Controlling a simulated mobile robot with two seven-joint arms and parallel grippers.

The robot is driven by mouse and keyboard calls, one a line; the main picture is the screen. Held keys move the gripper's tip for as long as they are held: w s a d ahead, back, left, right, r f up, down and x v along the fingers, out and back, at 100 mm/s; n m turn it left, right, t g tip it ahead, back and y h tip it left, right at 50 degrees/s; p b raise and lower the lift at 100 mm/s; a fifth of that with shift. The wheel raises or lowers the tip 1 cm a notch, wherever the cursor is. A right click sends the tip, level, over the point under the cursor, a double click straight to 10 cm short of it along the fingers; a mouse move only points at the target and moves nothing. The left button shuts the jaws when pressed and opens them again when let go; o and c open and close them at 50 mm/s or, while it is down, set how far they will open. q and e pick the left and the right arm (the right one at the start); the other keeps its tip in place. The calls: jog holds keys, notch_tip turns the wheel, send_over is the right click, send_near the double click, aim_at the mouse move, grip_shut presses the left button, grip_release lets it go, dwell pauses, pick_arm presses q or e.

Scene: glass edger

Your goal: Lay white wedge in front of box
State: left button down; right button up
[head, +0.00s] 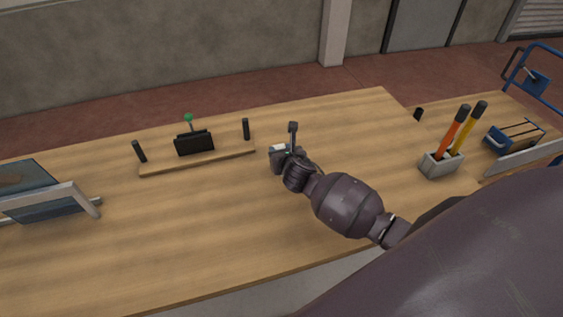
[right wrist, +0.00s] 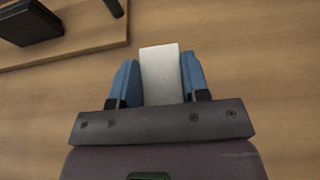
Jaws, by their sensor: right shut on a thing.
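My right gripper (head: 280,151) is over the middle of the wooden table. In the right wrist view, its two blue fingers (right wrist: 160,78) are shut on the white wedge (right wrist: 162,72), one finger on each side. A small pale part of the wedge (head: 277,148) shows in the head view, mostly hidden by the gripper. I cannot tell whether the wedge touches the table. A black box-like block (head: 194,143) stands on a wooden board, left of the gripper. A grey box (head: 440,164) stands to the right. My left gripper is not in view.
The wooden board (head: 199,160) also bears two black posts and a green-knobbed stem. The grey box holds orange and yellow tools. A grey frame with a dark panel (head: 35,190) stands at the left. The table is clear in front of the board.

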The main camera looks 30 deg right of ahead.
jog(key=shift+f+b, duration=0.35)
jog(key=shift+f, duration=1.65)
jog(key=o, duration=1)
jog(key=shift+f, duration=0.1)
jog(key=shift+c, duration=0.2)
